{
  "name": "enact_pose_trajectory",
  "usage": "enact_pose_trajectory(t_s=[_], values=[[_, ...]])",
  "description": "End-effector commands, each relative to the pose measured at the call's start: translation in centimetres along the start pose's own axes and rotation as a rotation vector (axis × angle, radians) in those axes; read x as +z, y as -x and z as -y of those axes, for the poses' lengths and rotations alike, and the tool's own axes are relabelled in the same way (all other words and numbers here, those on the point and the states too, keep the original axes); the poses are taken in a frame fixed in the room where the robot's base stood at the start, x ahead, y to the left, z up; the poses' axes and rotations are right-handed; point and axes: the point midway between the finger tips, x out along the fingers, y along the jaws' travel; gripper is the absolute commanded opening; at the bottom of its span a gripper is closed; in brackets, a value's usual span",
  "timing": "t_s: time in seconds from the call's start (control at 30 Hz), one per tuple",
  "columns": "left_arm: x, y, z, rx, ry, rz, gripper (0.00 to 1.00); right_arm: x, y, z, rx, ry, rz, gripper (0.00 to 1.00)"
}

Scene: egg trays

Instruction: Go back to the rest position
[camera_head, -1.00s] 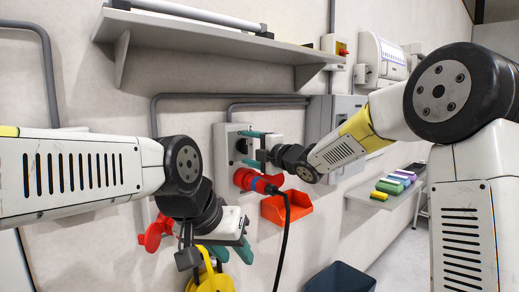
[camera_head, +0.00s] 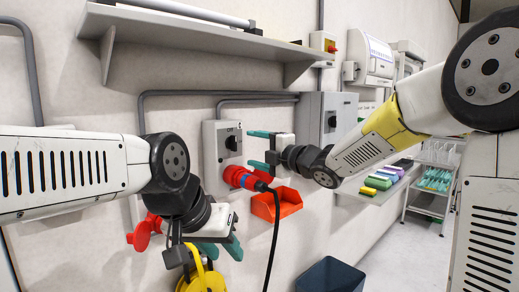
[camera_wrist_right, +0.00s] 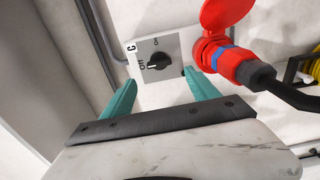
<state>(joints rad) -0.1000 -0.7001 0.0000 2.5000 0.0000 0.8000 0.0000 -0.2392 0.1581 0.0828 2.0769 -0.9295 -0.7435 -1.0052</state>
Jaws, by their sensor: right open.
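My right gripper (camera_head: 251,148) is open in front of the grey wall switch box (camera_head: 210,165), with its teal fingers apart and nothing between them. The black rotary knob (camera_head: 231,143) is just left of the fingertips and clear of them. In the right wrist view the open fingers (camera_wrist_right: 160,80) point towards the switch plate, with the knob (camera_wrist_right: 158,61) beyond them. My left gripper (camera_head: 220,248) hangs lower, near the wall; its teal fingers look apart, and I see nothing held.
A red connector (camera_head: 243,178) with a black cable (camera_head: 274,235) sits below the switch. A red bin (camera_head: 277,205) is on the wall. A yellow coil (camera_head: 203,281) hangs by my left gripper. A shelf (camera_head: 190,35) runs above; a dark bin (camera_head: 330,275) stands on the floor.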

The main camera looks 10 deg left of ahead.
Motion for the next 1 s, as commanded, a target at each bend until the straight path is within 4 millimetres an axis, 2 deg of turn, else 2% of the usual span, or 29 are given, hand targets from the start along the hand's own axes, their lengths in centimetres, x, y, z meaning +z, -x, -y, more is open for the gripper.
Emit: enact_pose_trajectory(t_s=[0.23, 0.37, 0.47, 0.53, 0.6, 0.67, 0.7, 0.8, 0.9, 1.0], values=[[0.0, 0.0, 0.0, 0.000, 0.000, 0.000, 0.36, 0.4, 0.4, -0.1, -0.006, -0.016, 0.020, 0.69], [0.0, 0.0, 0.0, 0.000, 0.000, 0.000, 0.36, 3.2, 3.4, -0.4, -0.055, -0.143, 0.167, 0.69], [0.0, 0.0, 0.0, 0.000, 0.000, 0.000, 0.36, 6.4, 8.7, 0.0, -0.107, -0.363, 0.380, 0.69], [0.0, 0.0, 0.0, 0.000, 0.000, 0.000, 0.36, 7.9, 13.6, 1.1, -0.133, -0.567, 0.548, 0.69], [0.0, 0.0, 0.0, 0.000, 0.000, 0.000, 0.36, 8.3, 18.7, 2.8, -0.150, -0.784, 0.709, 0.69], [0.0, 0.0, 0.0, 0.000, 0.000, 0.000, 0.36, 7.7, 23.0, 4.5, -0.156, -0.975, 0.834, 0.69], [0.0, 0.0, 0.0, 0.000, 0.000, 0.000, 0.36, 6.8, 25.6, 5.7, -0.159, -1.103, 0.910, 0.69], [0.0, 0.0, 0.0, 0.000, 0.000, 0.000, 0.36, 3.5, 31.1, 8.7, -0.165, -1.402, 1.069, 0.69], [0.0, 0.0, 0.0, 0.000, 0.000, 0.000, 0.36, -0.2, 34.9, 11.1, -0.173, -1.647, 1.181, 0.69], [0.0, 0.0, 0.0, 0.000, 0.000, 0.000, 0.36, -3.3, 37.0, 12.6, -0.188, -1.812, 1.249, 0.69]])
